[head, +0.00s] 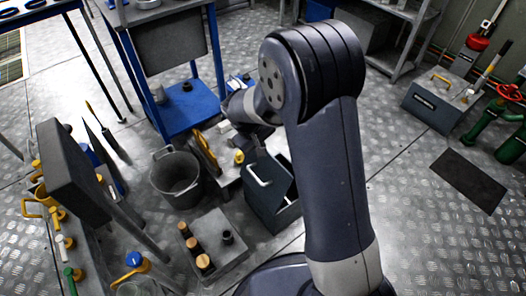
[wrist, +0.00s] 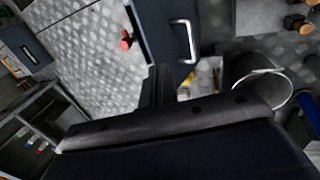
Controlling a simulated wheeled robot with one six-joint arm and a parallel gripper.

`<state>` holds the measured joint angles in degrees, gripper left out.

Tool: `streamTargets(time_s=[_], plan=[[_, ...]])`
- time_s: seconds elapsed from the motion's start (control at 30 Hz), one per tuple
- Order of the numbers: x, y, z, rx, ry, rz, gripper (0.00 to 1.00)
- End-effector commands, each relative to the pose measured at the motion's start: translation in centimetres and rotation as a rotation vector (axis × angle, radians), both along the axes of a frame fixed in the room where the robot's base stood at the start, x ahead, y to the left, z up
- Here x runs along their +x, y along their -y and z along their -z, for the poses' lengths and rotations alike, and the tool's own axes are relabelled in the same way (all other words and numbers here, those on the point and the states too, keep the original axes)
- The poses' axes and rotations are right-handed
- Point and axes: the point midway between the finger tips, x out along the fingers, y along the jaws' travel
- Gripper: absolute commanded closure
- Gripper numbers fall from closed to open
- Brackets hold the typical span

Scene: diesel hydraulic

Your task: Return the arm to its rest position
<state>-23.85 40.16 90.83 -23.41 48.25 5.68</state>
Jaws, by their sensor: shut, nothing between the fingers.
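My arm (head: 335,190) rises from the base at the lower right of the head view, bends at a dark elbow joint and folds forward and down. My gripper (head: 226,127) is at the far end, partly hidden by my own wrist and elbow. It hangs above the floor near a blue-framed cart. In the wrist view, my gripper's dark fingers (wrist: 158,86) point away from the camera. They are together, with nothing seen between them.
A dark box with a pale handle (head: 283,213) stands left of my arm, beside a grey bucket (head: 177,192). A blue-framed cart (head: 188,112) stands behind. Valves and handles crowd the left. The right-hand plate floor (head: 400,190) is mostly clear around a black mat (head: 468,180).

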Motion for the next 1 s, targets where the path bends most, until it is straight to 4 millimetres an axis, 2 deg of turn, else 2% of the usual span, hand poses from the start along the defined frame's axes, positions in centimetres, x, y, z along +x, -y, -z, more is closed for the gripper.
streamTargets(time_s=[0.2, 0.53, 0.67, 1.0], plan=[[-0.1, -0.1, -0.7, 0.000, -0.002, 0.000, 1.00], [-0.1, 0.0, -0.1, 0.000, -0.002, 0.001, 1.00], [0.0, 0.2, 1.5, -0.001, -0.004, 0.001, 1.00], [0.6, 1.0, 7.9, -0.002, -0.005, 0.002, 1.00]])
